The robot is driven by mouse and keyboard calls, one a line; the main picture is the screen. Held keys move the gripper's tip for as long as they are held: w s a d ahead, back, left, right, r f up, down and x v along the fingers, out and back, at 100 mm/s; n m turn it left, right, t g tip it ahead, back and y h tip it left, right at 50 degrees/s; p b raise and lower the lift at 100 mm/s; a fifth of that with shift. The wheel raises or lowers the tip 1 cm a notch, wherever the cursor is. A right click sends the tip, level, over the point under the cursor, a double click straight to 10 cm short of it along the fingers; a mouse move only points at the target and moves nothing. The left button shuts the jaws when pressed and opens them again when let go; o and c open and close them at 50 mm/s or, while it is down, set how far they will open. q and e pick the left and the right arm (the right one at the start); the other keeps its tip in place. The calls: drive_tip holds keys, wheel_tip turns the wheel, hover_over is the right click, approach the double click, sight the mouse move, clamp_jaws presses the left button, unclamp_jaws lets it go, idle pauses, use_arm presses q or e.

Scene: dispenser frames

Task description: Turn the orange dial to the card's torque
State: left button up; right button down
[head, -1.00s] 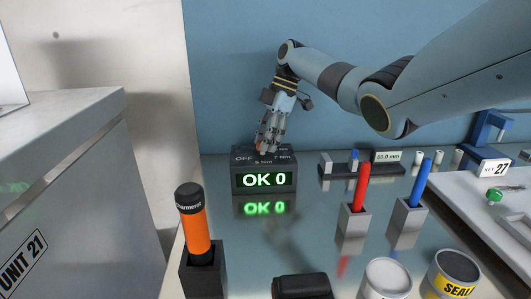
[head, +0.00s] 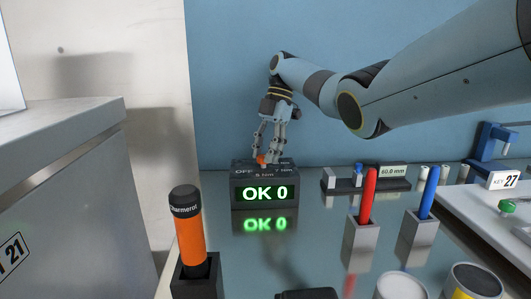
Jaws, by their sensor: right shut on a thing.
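The orange dial (head: 262,160) sits on top of a dark box (head: 235,175) whose top edge has the labels OFF, 5 Nm and 7 Nm. The box's front display (head: 265,194) reads OK 0 in green. My right gripper (head: 267,158) points down from above, shut on the dial with its fingers on either side. The fingers partly cover the dial, so its pointer setting cannot be read. No card with a torque value is readable in this view. My left gripper is not in view.
Red (head: 368,194) and blue (head: 428,193) pens stand in grey blocks on the right. Cans (head: 402,285) are at the front. A grey cabinet (head: 60,190) borders the left.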

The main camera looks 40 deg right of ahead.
drive_tip(key=c, duration=0.9)
unclamp_jaws()
drive_tip(key=shift+c, duration=0.2)
drive_tip(key=v, duration=1.2)
drive_tip(key=shift+w+r, duration=0.1)
drive_tip(key=shift+r, duration=0.05)
